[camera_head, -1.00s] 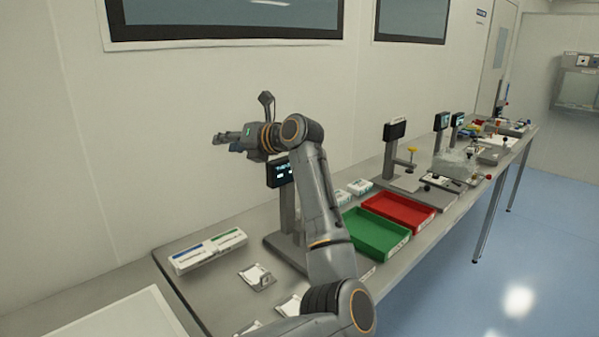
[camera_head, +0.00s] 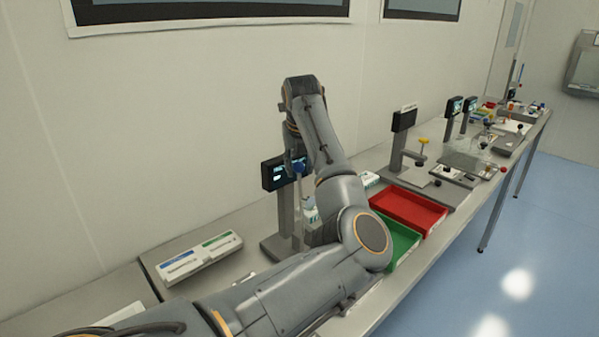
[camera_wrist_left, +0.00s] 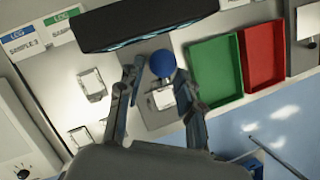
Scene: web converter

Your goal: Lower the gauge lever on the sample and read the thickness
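The thickness gauge stands on the bench with a dark lit display (camera_head: 283,173); its figures are too small to read. In the left wrist view, its lever has a round blue knob (camera_wrist_left: 162,63). A pale square sample (camera_wrist_left: 163,98) lies on the gauge base (camera_wrist_left: 150,119), below the knob in the picture. My left gripper (camera_wrist_left: 160,69) is open, its fingertips on either side of the knob; I cannot tell whether they touch it. In the head view, my left gripper (camera_head: 297,163) is beside the display, partly hidden by my arm. My right gripper is not in view.
A green tray (camera_wrist_left: 216,70) and a red tray (camera_head: 408,208) stand right of the gauge. Square sample pieces (camera_wrist_left: 92,84) and a white log board (camera_head: 199,258) lie to its left. Another gauge (camera_head: 403,122) stands farther along the bench. The wall is close behind.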

